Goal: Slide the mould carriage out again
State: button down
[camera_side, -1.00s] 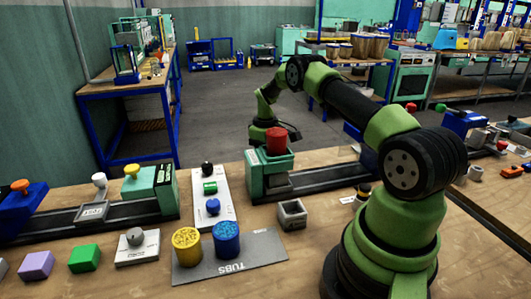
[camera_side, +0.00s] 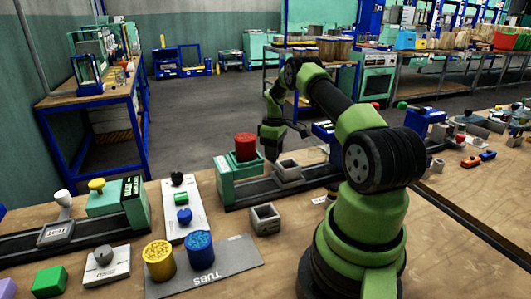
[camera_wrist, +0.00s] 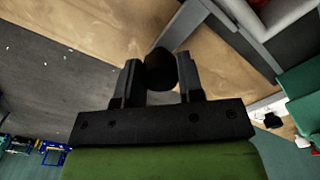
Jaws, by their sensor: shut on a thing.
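The green press (camera_side: 238,172) with a red cylinder (camera_side: 245,147) on top stands at the left end of a dark rail (camera_side: 255,194). The mould carriage (camera_side: 288,170), a grey block with a square hollow, sits on the rail just right of the press, clear of it. My gripper (camera_side: 271,152) is low beside the carriage, behind the rail. In the wrist view my gripper (camera_wrist: 161,72) is shut on a black ball knob (camera_wrist: 161,70), one finger on each side. The side view does not clearly show the knob or the finger contact.
A loose grey hollow block (camera_side: 265,218) stands on the table in front of the rail. A grey mat (camera_side: 228,264) holds a yellow tub (camera_side: 159,260) and a blue tub (camera_side: 199,247). A white control panel (camera_side: 184,208) stands left of the press. The rail right of the carriage looks clear.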

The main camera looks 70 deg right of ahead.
jog(key=c, duration=0.8)
grip_release()
jog(key=shift+o, duration=0.2)
jog(key=shift+r, duration=0.15)
notch_tip(320, 180, up, 9)
jog(key=shift+r, duration=0.35)
